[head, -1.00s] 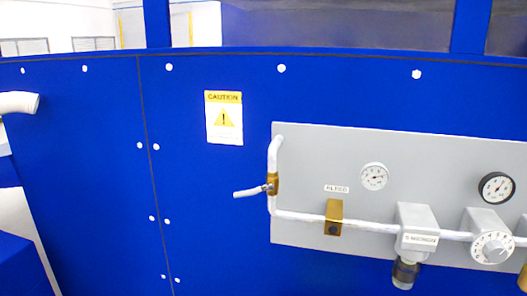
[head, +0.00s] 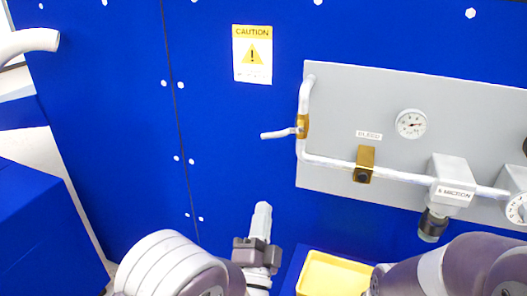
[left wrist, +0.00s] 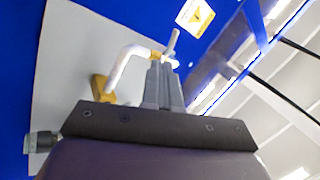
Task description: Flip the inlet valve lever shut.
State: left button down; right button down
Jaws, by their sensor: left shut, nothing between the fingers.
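The inlet valve (head: 302,126) is a brass body on the vertical silver pipe at the left end of the grey panel (head: 330,85). Its silver lever (head: 279,133) sticks out to the left, across the pipe. My left gripper (head: 262,207) is shut and empty, pointing up, below the lever and apart from it in the head view. In the left wrist view, the shut fingers (left wrist: 160,68) overlap the valve area, and the lever (left wrist: 173,42) shows just beyond their tips; I cannot tell the gap in depth. My right gripper is not in view.
A brass bleed block (head: 364,163), a gauge (head: 411,124) and a micron filter (head: 447,185) are on the panel, right of the valve. A yellow tray (head: 330,275) is at the bottom. A caution sign (head: 252,54) is above the lever. The blue wall left of the lever is clear.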

pick_arm(q)
jog(key=r+t, duration=0.1)
jog(key=r, duration=0.1)
jog(key=m+p, duration=0.1)
jog(key=p, duration=0.3)
send_near(273, 135)
jog(key=x, duration=0.6)
jog(key=shift+w+a+f, duration=0.2)
jog(key=shift+w, duration=0.25)
